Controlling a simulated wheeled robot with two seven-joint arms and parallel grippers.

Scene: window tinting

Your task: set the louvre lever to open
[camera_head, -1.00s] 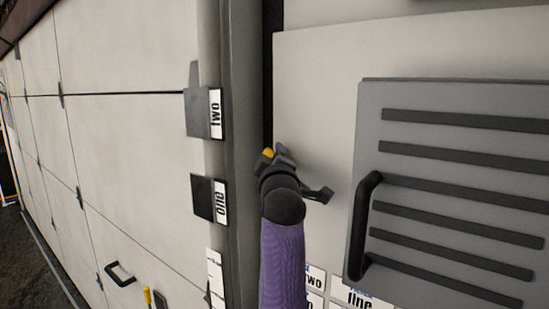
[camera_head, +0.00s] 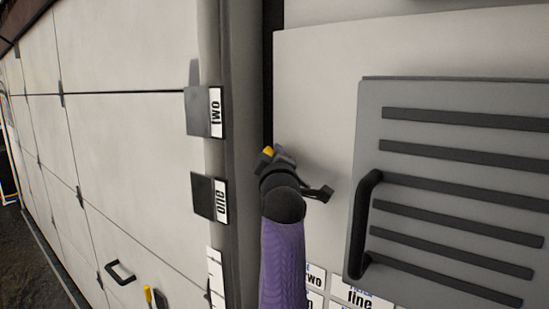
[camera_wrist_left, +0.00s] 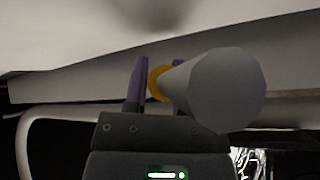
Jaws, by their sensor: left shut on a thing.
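My left gripper (camera_head: 273,154) is in front of the pale wall panel, left of the louvre panel (camera_head: 450,121). Its forearm comes up from the bottom, covering part of the wall. In the left wrist view the gripper (camera_wrist_left: 157,72) has its purple fingers around a yellow band, shut on a grey cylinder with a yellow band (camera_wrist_left: 213,90). The yellow end also shows in the head view (camera_head: 267,152). I cannot tell for sure whether this piece is the louvre lever, and no open or closed marking is readable. My right gripper is not in view.
The louvre panel has dark slats and a black handle (camera_head: 362,225) near the gripper's right. Dark blocks labelled two (camera_head: 203,112) and one (camera_head: 207,197) stick out at the left. A label reading fine (camera_head: 359,296) is below. A smaller handle (camera_head: 119,272) is at lower left.

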